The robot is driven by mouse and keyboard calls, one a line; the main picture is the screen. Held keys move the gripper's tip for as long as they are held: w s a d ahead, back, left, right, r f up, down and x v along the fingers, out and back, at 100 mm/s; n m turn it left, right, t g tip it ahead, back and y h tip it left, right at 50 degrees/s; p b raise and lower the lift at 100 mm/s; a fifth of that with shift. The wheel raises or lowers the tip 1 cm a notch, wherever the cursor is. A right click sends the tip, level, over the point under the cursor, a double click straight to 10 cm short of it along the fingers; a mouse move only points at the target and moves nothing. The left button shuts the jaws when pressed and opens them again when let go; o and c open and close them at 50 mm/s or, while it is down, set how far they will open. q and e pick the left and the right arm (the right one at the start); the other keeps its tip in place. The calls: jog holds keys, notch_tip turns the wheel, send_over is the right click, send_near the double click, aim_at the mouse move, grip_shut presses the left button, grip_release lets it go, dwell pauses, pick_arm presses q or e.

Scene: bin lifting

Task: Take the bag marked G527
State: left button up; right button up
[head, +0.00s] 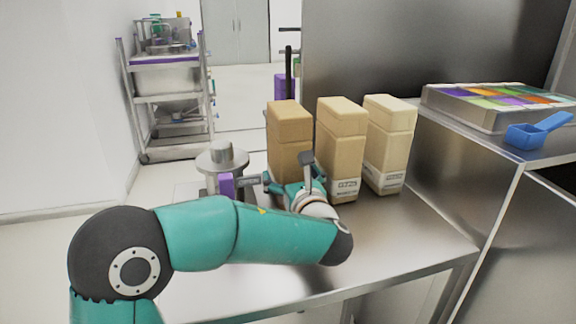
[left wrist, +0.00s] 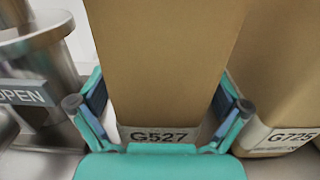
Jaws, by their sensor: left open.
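The bag marked G527 (left wrist: 165,70) is a tall brown block-shaped bag with its label low on the front, clearly read in the left wrist view. In the head view it is the leftmost bag (head: 289,130), upright on the metal table, with its lower front hidden by my gripper. My left gripper (head: 292,186) is open in front of it. In the left wrist view its two fingers (left wrist: 158,106) stand on either side of the bag's lower part. I cannot tell whether they touch it. My right gripper is not in view.
A bag marked G725 (head: 341,145) stands close to the right, with a paler bag (head: 389,140) beyond it. A metal vessel (head: 221,160) stands close on the left. A higher counter (head: 520,155) at right holds a colourful tray (head: 470,117) and blue scoop (head: 525,138).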

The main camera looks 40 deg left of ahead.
pick_arm(q)
jog(key=c, duration=1.3)
jog(key=shift+r, duration=0.15)
jog(key=shift+c, duration=0.5)
jog(key=shift+r, duration=0.15)
